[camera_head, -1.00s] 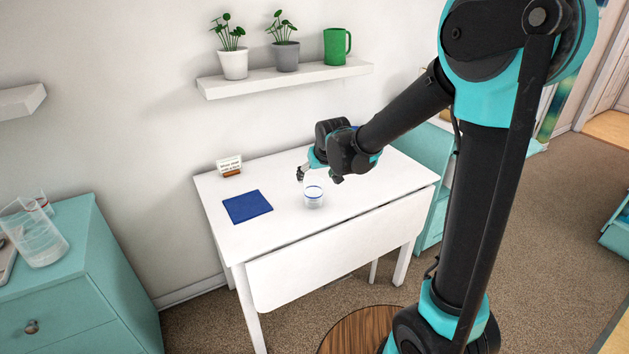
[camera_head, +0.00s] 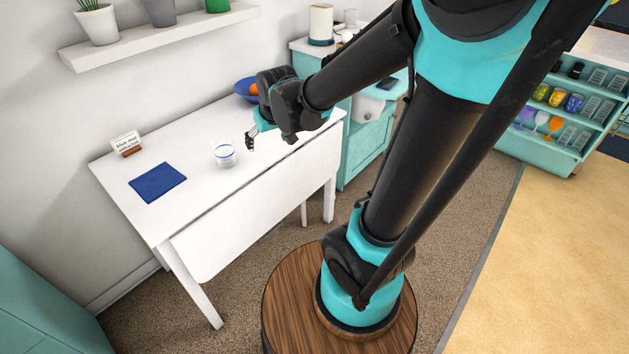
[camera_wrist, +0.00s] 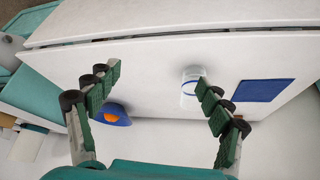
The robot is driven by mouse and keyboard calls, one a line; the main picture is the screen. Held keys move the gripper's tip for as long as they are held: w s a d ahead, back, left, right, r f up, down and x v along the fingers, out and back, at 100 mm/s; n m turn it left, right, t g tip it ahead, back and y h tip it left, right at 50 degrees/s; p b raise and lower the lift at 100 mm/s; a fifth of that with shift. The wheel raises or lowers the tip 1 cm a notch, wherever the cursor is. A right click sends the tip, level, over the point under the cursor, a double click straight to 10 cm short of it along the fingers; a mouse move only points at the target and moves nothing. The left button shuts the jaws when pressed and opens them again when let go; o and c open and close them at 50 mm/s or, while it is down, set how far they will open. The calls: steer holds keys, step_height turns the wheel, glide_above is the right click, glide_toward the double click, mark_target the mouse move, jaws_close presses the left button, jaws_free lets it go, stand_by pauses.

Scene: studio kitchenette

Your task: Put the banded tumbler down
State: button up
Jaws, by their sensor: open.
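The banded tumbler (camera_head: 224,155) is a clear glass with a blue band near its rim. It stands upright on the white table (camera_head: 205,210), to the right of a blue cloth (camera_head: 157,183). My gripper (camera_head: 250,140) is open and empty, to the right of the tumbler in the head view and apart from it. In the wrist view the tumbler (camera_wrist: 191,85) shows behind the right finger of my gripper (camera_wrist: 160,88), which hides part of it. The blue cloth (camera_wrist: 263,90) lies beyond it.
A small sign (camera_head: 126,143) stands at the table's back left. A blue bowl (camera_head: 243,88) with an orange item (camera_head: 254,89) is behind my gripper. A wall shelf (camera_head: 160,37) with pots hangs above. The table's front left is clear.

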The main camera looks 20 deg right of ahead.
steer(key=s+d+f+m, duration=0.1)
steer(key=s+d+f, duration=0.3)
steer(key=s+d, duration=0.2)
steer(key=s+d+f+m+g+h, duration=0.1)
steer(key=s+d+f, duration=0.3)
steer(key=s, duration=0.5)
steer(key=shift+d+m, duration=0.3)
steer(key=shift+d, duration=0.65)
